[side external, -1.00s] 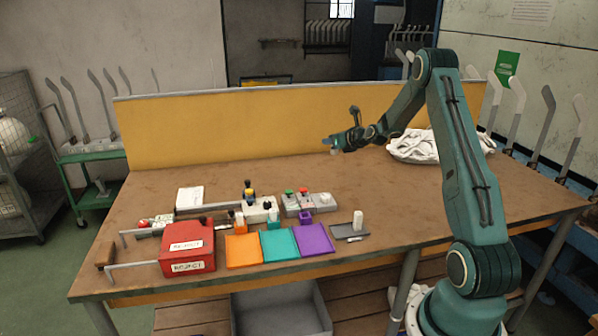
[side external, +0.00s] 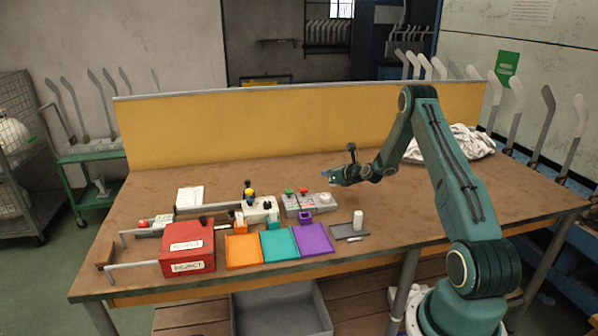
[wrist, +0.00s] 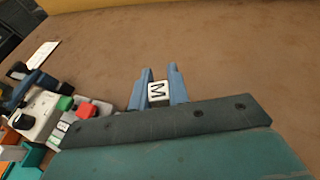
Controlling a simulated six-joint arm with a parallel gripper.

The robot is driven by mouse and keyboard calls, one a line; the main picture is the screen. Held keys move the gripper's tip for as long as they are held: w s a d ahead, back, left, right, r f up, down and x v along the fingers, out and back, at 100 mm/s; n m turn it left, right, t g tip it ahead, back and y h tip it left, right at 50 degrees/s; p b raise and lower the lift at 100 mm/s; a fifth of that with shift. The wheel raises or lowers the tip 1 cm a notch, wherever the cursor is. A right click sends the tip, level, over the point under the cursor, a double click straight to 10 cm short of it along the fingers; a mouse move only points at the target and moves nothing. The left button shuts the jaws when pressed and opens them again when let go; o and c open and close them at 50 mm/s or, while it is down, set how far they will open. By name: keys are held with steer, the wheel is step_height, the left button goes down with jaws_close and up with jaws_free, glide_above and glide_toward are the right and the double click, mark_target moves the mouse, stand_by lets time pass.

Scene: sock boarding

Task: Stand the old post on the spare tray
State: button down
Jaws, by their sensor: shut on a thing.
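My gripper (side external: 334,178) is above the table behind the small fixtures. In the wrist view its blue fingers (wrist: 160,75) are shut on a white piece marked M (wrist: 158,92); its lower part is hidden. I cannot tell whether this piece is the old post. A dark grey tray (side external: 342,232), likely the spare tray, lies right of the purple tray. A white upright post (side external: 358,220) stands at its back right, and a small white piece (side external: 354,239) lies at its front edge. My gripper is behind and above this tray, apart from it.
Orange (side external: 243,251), teal (side external: 279,245) and purple (side external: 314,238) trays line the front. Behind them are fixtures with green and red buttons (side external: 297,203). A red reject box (side external: 187,248) stands left. White cloth (side external: 456,143) lies back right. The table's right side is clear.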

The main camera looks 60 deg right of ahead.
steer(key=shift+f, duration=1.9)
steer(key=c, duration=1.3)
jaws_free()
steer(key=shift+f, duration=0.1)
steer(key=shift+c, duration=0.2)
steer(key=shift+s+r, duration=0.15)
steer(key=shift+r, duration=0.05)
steer(key=shift+v, duration=3.6)
steer(key=shift+r, duration=0.1)
